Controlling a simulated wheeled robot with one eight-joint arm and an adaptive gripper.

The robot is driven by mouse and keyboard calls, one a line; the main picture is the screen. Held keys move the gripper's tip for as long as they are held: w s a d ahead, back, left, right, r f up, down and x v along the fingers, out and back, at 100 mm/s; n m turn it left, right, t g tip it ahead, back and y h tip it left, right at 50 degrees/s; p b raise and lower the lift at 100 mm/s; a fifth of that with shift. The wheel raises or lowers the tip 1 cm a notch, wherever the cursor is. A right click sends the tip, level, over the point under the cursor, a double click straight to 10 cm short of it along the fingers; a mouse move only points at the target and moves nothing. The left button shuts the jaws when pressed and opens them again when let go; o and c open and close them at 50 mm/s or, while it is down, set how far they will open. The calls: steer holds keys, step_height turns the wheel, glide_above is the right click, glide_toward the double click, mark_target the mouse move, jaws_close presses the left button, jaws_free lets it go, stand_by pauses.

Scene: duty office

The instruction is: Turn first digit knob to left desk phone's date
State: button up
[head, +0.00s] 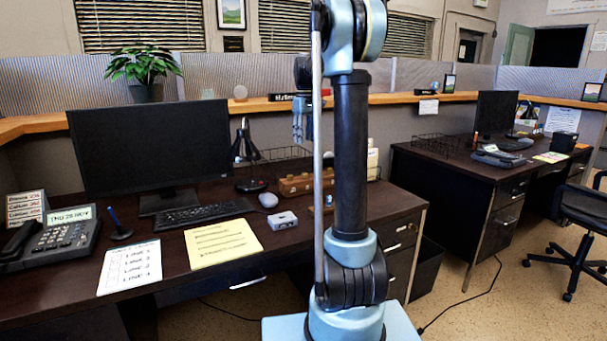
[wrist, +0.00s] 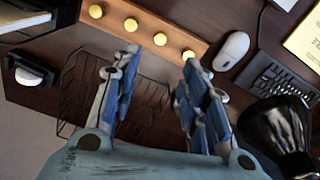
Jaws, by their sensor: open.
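The left desk phone (head: 55,240) stands at the left end of the near desk. Its lit display (head: 69,215) seems to read "THU 28 NOV". A wooden block (head: 296,185) lies toward the back of the same desk, partly hidden by my arm. In the wrist view the block (wrist: 150,15) runs along the top with several round brass knobs (wrist: 131,24) in a row; any marks on them are too small to read. My gripper (wrist: 160,58) is open and empty, apart from the block. In the head view it hangs above the desk's back edge (head: 303,128).
A monitor (head: 150,145), keyboard (head: 192,212) and mouse (head: 268,200) share the desk. A wire basket (wrist: 115,95) lies below the gripper in the wrist view, with a black lamp (wrist: 275,128) at right. A small grey box (head: 283,219) sits in front of the block.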

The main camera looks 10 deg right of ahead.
mark_target(305, 173)
step_height(305, 173, down, 15)
steer(key=shift+f, duration=0.1)
stand_by(0.4)
steer(key=shift+c, duration=0.5)
jaws_close()
steer(key=shift+s+a, duration=0.1)
steer(key=shift+a, duration=0.05)
